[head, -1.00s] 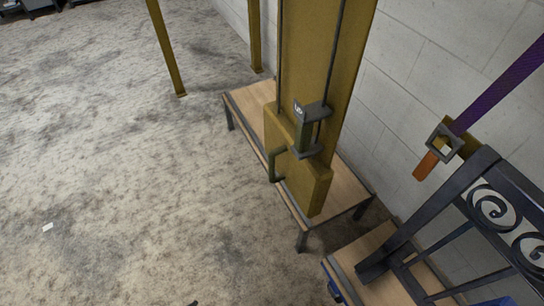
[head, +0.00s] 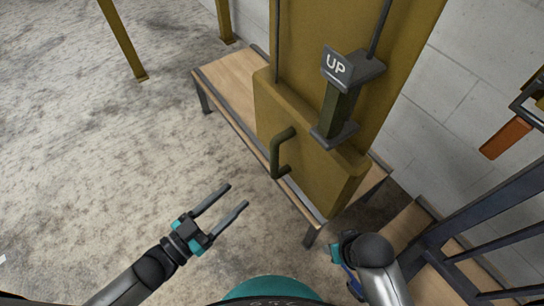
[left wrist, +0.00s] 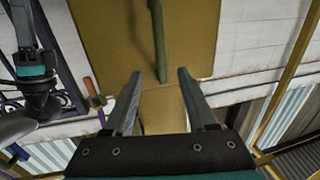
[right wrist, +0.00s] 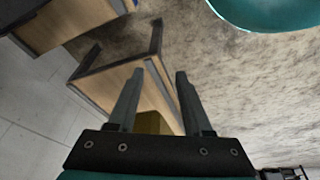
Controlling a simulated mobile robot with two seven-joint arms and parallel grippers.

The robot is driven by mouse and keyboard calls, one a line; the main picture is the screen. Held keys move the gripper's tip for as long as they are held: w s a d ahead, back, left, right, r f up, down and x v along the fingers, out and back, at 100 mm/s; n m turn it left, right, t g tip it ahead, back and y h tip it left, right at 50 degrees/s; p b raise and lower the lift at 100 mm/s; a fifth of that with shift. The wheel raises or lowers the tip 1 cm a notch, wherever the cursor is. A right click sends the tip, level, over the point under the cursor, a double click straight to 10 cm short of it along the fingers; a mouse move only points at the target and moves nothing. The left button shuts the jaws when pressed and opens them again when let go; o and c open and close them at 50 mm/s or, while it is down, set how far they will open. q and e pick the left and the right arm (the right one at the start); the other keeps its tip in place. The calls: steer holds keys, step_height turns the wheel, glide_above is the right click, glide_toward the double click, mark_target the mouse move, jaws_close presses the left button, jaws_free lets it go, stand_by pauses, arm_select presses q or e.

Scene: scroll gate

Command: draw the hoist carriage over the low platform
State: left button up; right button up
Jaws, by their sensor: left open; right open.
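The yellow hoist carriage (head: 312,150) hangs over the low wooden platform (head: 228,80) by the wall. A dark green handle (head: 279,155) stands out from its front face; the handle also shows in the left wrist view (left wrist: 158,40).
A second wooden bench (head: 408,222) with dark ironwork (head: 480,215) stands at the right. An orange tag (head: 505,138) hangs near the white block wall (head: 460,80). A yellow post (head: 121,38) stands at the back left. The floor (head: 90,150) at left is clear.

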mark_target(271, 164)
arm_select(q)
steer(key=b+x, duration=0.3)
steer(key=x, duration=0.9)
steer(key=shift+w+d+b, duration=0.3)
steer(key=shift+b, duration=0.1)
steer(key=shift+x, duration=0.75)
arm_select(e)
step_height(271, 164, up, 9)
steer(key=w+t, duration=0.1)
steer(key=shift+t, duration=0.3)
arm_select(q)
steer(key=shift+c, duration=0.3)
arm_select(e)
steer(key=shift+w, duration=0.1)
arm_select(q)
jaws_close()
arm_select(e)
steer(key=shift+a, duration=0.1)
